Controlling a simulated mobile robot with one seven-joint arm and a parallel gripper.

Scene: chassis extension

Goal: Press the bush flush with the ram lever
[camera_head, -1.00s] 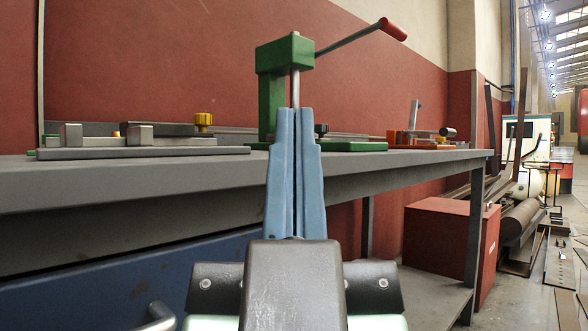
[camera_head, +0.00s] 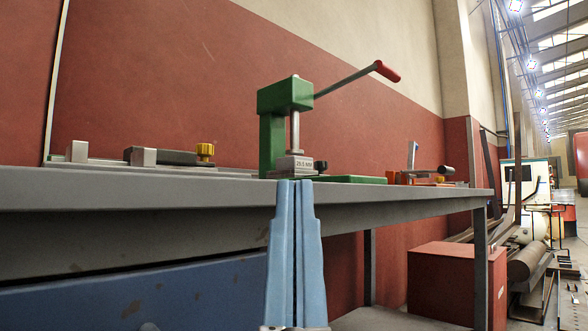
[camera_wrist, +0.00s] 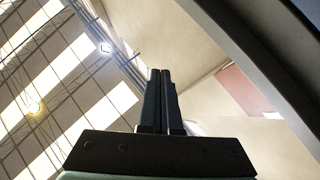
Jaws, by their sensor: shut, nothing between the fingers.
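The green arbor press (camera_head: 272,142) stands on the grey bench in the head view. Its ram lever (camera_head: 345,80) slants up to the right and ends in a red grip (camera_head: 387,71). The steel ram (camera_head: 295,131) points down at a grey block (camera_head: 294,166) with a printed label. I cannot make out the bush on it. My gripper (camera_head: 295,183) is shut and empty, pointing up in front of the bench edge, below the press in the picture. It also shows in the wrist view (camera_wrist: 161,72), with no press or lever there.
The bench (camera_head: 150,195) runs across the view. A fixture with a yellow knob (camera_head: 205,151) lies on it at left, orange parts (camera_head: 400,177) at right. A red box (camera_head: 445,285) stands below the bench's right end. The air around the red grip is clear.

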